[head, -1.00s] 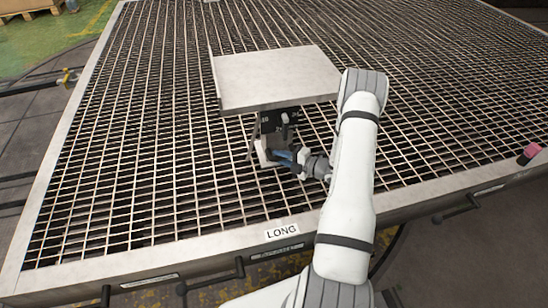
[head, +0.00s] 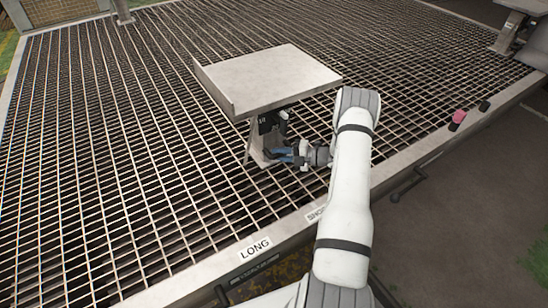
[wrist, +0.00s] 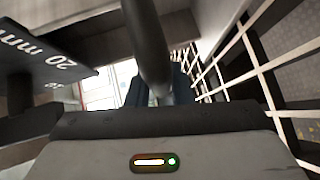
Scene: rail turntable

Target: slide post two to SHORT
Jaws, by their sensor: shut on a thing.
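A post with a flat grey tilted plate (head: 268,78) on top stands on the grating in the head view. No post number is readable on it. My gripper (head: 291,155) is low at its right side, shut on a part of it; the fingertips are partly hidden. The wrist view shows a dark round bar (wrist: 150,45) close in front of my gripper and a dark plate marked 20 mm (wrist: 45,55) at left. The LONG label (head: 254,250) is on the front rim. The SHORT label (head: 316,213) is partly hidden by my arm. The post stands roughly behind SHORT.
Another post with a plate (head: 522,8) stands at the far right, and a further upright (head: 122,12) at the far left. A pink-ended cylinder (head: 458,118) and a dark one (head: 484,105) sit by the right rim. The grating (head: 110,150) on the left is clear.

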